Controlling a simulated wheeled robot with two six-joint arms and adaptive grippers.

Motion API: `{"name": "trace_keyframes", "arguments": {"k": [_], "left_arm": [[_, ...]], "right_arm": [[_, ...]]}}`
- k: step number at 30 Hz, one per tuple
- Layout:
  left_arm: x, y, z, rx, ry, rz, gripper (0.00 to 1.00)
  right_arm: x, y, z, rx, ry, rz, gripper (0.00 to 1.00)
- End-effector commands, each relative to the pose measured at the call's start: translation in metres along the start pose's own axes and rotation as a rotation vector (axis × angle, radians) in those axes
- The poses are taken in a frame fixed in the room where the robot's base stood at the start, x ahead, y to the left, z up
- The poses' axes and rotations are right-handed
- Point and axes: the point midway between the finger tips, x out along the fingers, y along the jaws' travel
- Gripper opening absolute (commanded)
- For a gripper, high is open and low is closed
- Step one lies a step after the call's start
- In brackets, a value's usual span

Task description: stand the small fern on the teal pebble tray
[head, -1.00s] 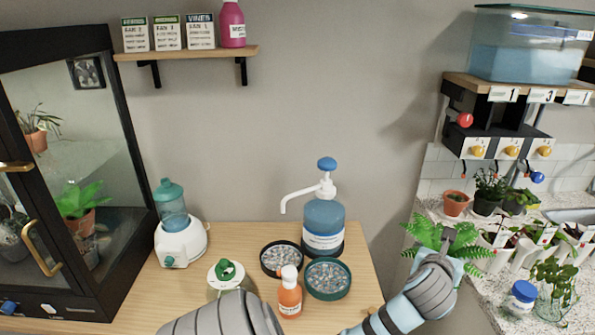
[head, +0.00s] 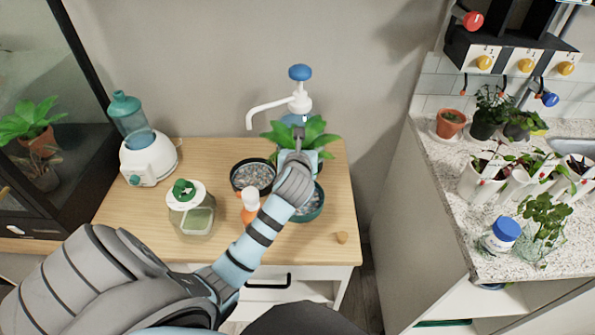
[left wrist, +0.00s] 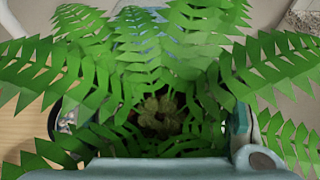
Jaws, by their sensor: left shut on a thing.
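The small fern (head: 313,133), with green fronds, is held by my left gripper (head: 297,158) over the back part of the small table. A pale blue patch shows below its fronds; my wrist hides most of what is there. The teal pebble tray (head: 312,210) lies below, partly covered by my left wrist. Whether the fern touches the tray is hidden. My right gripper is out of view.
A black pebble tray (head: 250,178) sits left of the teal one. An orange bottle (head: 250,203) stands close in front, beside my arm. A blue pump bottle (head: 300,73) stands behind the fern. A green-capped jar (head: 190,210) and a white device (head: 148,160) stand left.

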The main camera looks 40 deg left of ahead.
Motion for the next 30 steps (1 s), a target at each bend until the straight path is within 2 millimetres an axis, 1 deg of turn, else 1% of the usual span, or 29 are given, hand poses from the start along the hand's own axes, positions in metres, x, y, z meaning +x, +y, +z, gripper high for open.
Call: {"name": "trace_keyframes", "arguments": {"k": [1,3,6,8,10,15,21,26,27,29,30], "left_arm": [[0.011,0.001,-0.026,0.003,0.003,0.003,0.20],[0.019,0.002,-0.046,0.001,0.001,0.003,0.20],[0.026,0.002,-0.063,0.000,0.000,0.002,0.20],[0.029,0.001,-0.067,-0.001,-0.002,0.001,0.20],[0.032,0.001,-0.076,0.000,-0.001,0.002,0.20],[0.045,0.001,-0.106,0.000,0.000,0.001,0.20],[0.044,0.000,-0.104,-0.001,-0.002,-0.001,0.20],[0.045,0.000,-0.107,0.000,-0.002,0.000,0.20],[0.045,0.000,-0.107,0.000,-0.001,0.000,0.64],[0.045,0.000,-0.107,0.000,-0.001,0.000,0.74],[0.045,0.000,-0.107,0.000,-0.001,0.000,0.80]], "right_arm": [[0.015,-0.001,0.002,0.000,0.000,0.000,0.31],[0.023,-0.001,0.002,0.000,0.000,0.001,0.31],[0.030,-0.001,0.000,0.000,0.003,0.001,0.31],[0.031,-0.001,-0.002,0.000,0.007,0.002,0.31],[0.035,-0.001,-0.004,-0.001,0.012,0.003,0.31],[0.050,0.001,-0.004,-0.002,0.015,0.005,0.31],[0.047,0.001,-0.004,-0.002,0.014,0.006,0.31],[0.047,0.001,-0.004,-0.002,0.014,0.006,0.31],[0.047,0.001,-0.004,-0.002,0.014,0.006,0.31],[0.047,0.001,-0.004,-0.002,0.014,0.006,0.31],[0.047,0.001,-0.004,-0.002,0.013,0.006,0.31]]}}
